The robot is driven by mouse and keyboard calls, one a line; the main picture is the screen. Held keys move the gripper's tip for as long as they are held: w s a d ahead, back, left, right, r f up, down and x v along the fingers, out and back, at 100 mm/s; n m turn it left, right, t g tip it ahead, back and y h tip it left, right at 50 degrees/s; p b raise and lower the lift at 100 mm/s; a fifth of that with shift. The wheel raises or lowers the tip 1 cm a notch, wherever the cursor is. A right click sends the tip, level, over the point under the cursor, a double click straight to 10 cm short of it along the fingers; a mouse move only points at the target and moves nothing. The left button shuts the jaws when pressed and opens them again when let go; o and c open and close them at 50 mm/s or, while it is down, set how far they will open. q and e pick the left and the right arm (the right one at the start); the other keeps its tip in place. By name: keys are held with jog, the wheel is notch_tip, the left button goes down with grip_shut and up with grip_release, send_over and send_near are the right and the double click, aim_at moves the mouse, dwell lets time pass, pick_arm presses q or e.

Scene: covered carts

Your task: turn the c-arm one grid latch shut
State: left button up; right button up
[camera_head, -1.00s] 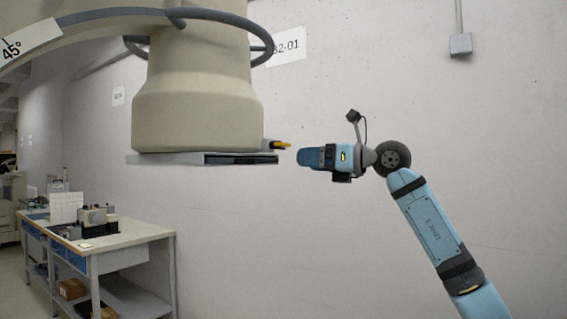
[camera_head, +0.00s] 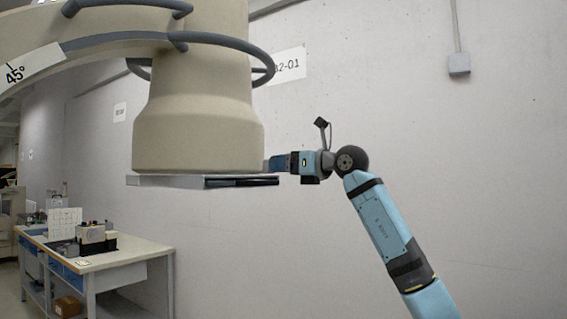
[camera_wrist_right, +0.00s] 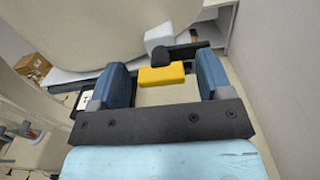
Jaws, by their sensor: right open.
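The c-arm's large beige cylindrical housing (camera_head: 198,125) hangs at the centre left of the head view. A flat grey grid plate (camera_head: 170,181) with a dark slot sits under its lower end. The latch shows in the right wrist view as a yellow tab (camera_wrist_right: 161,75) beside a dark lever piece (camera_wrist_right: 187,54); in the head view it is hidden behind my gripper. My right gripper (camera_head: 277,163) is at the housing's lower right edge. Its two blue fingers (camera_wrist_right: 163,82) are open, one on each side of the yellow tab, with gaps visible. My left gripper is not in view.
A workbench (camera_head: 130,254) with equipment (camera_head: 95,238) and a white sheet (camera_head: 65,222) stands at the lower left. A concrete wall with a grey box (camera_head: 459,64) is behind my right arm. The curved c-arm and its grey rails (camera_head: 120,40) are above left.

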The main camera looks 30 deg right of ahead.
jog(key=shift+w+a, duration=0.2)
jog(key=shift+w, duration=0.25)
jog(key=c, duration=0.9)
